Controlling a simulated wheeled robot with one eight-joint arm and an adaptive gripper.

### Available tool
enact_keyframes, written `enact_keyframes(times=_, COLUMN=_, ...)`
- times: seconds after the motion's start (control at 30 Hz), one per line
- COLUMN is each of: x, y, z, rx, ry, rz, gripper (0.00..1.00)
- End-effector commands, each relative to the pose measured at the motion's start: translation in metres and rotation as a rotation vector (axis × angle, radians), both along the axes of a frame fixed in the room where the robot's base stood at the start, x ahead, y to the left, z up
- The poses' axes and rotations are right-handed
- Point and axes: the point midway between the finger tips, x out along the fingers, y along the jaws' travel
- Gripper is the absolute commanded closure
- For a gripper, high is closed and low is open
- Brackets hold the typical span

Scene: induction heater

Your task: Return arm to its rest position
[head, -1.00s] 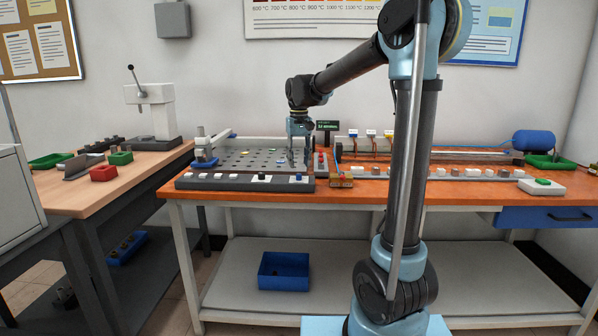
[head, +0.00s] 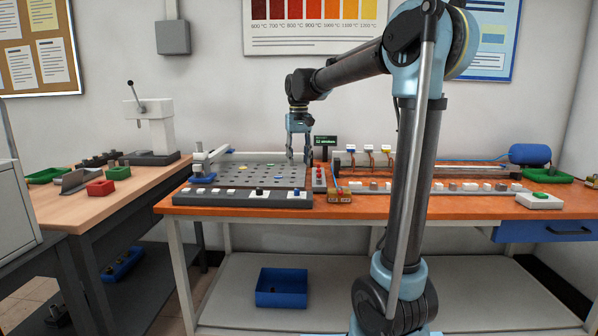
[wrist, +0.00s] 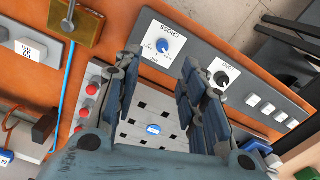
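My gripper (head: 298,157) is above the perforated grey plate (head: 240,172) on the orange workbench (head: 390,207), with its fingers pointing down. In the wrist view its two fingers (wrist: 163,85) are spread apart with nothing between them. The perforated plate and a small blue-and-white piece (wrist: 153,129) show below through the gap. My arm reaches up from the base and bends left over the bench. No marked rest position is visible.
The knob panel (head: 225,197) runs along the bench front; its blue knob (wrist: 162,45) shows in the wrist view. Red buttons (wrist: 88,104) and a small brass-coloured block (head: 339,198) are near the plate. A screen (head: 325,141) stands behind. Air above the bench is clear.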

Motion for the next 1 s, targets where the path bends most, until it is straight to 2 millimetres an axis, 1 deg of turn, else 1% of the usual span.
enact_keyframes(times=0.17, x=-0.031, y=-0.034, z=-0.009, rx=0.006, ry=-0.017, rz=-0.023, gripper=0.62)
enact_keyframes(times=0.27, x=-0.054, y=-0.057, z=-0.017, rx=0.011, ry=-0.030, rz=-0.040, gripper=0.62)
enact_keyframes(times=0.4, x=-0.087, y=-0.086, z=-0.032, rx=0.015, ry=-0.050, rz=-0.061, gripper=0.62)
enact_keyframes(times=0.47, x=-0.102, y=-0.098, z=-0.040, rx=0.017, ry=-0.058, rz=-0.071, gripper=0.62)
enact_keyframes(times=0.6, x=-0.136, y=-0.122, z=-0.061, rx=0.020, ry=-0.077, rz=-0.093, gripper=0.62)
enact_keyframes(times=0.77, x=-0.175, y=-0.147, z=-0.089, rx=0.022, ry=-0.099, rz=-0.118, gripper=0.62)
enact_keyframes(times=1.0, x=-0.231, y=-0.176, z=-0.139, rx=0.023, ry=-0.133, rz=-0.156, gripper=0.62)
